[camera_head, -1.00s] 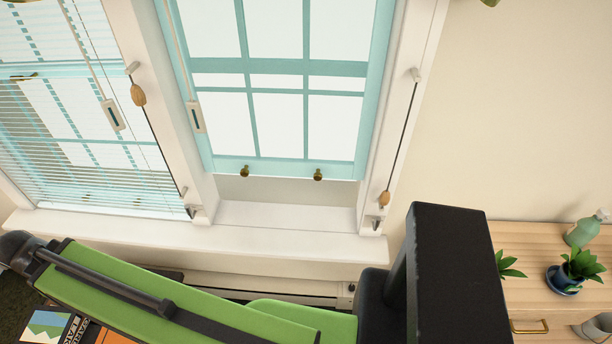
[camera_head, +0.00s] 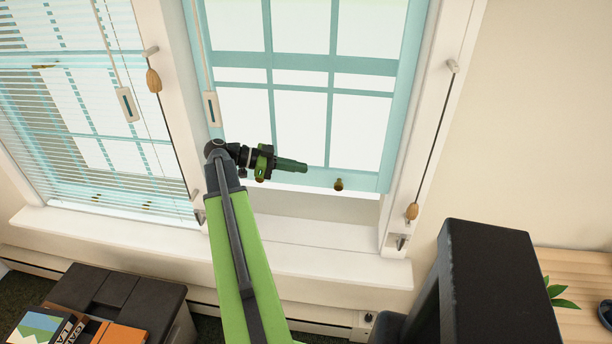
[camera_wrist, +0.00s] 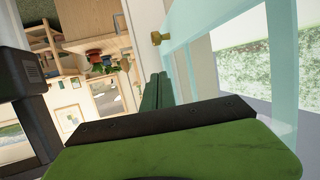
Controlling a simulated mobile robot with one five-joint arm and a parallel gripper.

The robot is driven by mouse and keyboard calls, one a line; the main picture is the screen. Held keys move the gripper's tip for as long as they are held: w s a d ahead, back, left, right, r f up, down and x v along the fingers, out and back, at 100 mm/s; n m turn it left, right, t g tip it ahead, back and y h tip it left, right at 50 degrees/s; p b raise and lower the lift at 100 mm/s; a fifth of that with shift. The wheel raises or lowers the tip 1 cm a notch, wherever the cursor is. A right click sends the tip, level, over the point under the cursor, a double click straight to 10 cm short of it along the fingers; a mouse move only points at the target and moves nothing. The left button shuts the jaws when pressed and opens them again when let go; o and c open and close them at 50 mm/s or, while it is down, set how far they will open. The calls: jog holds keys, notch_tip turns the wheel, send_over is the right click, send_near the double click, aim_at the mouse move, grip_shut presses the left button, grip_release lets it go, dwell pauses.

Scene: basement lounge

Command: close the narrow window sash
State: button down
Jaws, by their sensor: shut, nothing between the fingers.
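The narrow window sash (camera_head: 366,178) is teal-framed with several panes, at the centre of the head view. Its bottom rail hangs above the white sill (camera_head: 310,232), leaving a gap. A brass knob (camera_head: 339,184) sits low on the rail to the right; the left knob is hidden behind my arm's end. My gripper (camera_head: 304,167) is shut and empty, in front of the lower rail, pointing right; I cannot tell whether it touches the sash. In the wrist view the shut fingers (camera_wrist: 160,85) lie beside the sash frame (camera_wrist: 185,60), with a brass knob (camera_wrist: 156,38) beyond their tips.
A window with lowered blinds (camera_head: 90,130) is on the left. Cords with wooden pulls, one at right (camera_head: 412,211), hang beside the frame. A dark box (camera_head: 150,312) with books stands below left. A wooden cabinet (camera_head: 575,265) with a plant is at right.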

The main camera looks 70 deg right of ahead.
jog(key=s+d+f+b, duration=0.3)
jog(key=s+f+b, duration=0.2)
jog(key=s, duration=0.3)
jog(key=shift+s+d+f, duration=0.15)
jog(key=shift+s+f, duration=0.15)
jog(key=shift+f, duration=0.15)
